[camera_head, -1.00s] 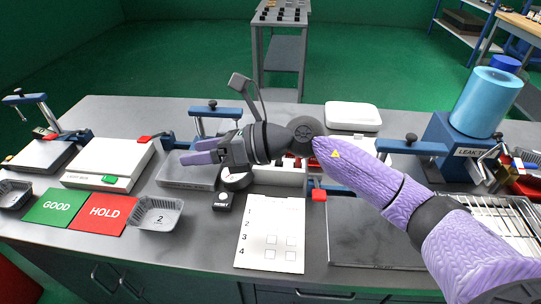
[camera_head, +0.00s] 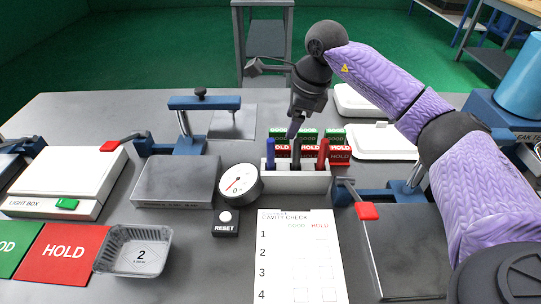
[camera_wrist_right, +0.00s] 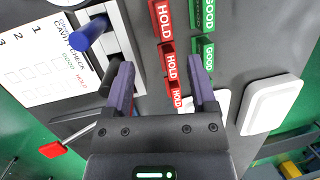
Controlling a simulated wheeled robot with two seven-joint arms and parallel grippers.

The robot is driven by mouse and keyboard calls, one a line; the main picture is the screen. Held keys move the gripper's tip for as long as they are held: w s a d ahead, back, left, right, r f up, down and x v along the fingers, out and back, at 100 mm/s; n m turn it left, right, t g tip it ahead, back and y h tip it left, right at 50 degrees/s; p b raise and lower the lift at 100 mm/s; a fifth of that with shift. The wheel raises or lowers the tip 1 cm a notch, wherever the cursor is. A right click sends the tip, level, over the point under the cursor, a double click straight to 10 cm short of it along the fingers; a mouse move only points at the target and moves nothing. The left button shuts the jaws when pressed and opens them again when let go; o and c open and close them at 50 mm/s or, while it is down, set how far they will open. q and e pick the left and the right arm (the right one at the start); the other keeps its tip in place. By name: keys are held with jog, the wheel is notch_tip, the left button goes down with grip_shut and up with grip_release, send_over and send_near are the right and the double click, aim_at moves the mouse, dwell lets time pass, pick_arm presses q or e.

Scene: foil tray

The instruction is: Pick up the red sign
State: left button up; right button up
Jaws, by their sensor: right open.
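Several small red HOLD signs (camera_head: 340,155) stand in a row just behind the white pen holder (camera_head: 296,182), with green GOOD signs (camera_head: 307,134) behind them. In the right wrist view a red HOLD sign (camera_wrist_right: 171,65) lies in the row between the finger lines. My right gripper (camera_head: 295,128) points down over the row, behind the pens. Its jaws (camera_wrist_right: 162,85) are open, with a finger to each side of the red row, and it appears to hold nothing. The gripper and pens partly hide the middle of the row. My left gripper is not in view.
A blue pen (camera_head: 270,152) and a red pen (camera_head: 323,153) stand upright in the holder close to the gripper. A dial gauge (camera_head: 240,184) is left of it. A large flat red HOLD card (camera_head: 62,252) and a foil tray (camera_head: 135,250) lie at front left.

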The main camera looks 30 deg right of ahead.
aim_at(280, 148)
jog(key=b+x, duration=0.4)
jog(key=x, duration=0.6)
jog(key=shift+w+d+f, duration=0.1)
jog(key=shift+w+f, duration=0.1)
jog(key=shift+f, duration=0.1)
jog(key=shift+r, duration=0.1)
jog(key=shift+c, duration=0.6)
jog(key=c, duration=0.5)
grip_shut()
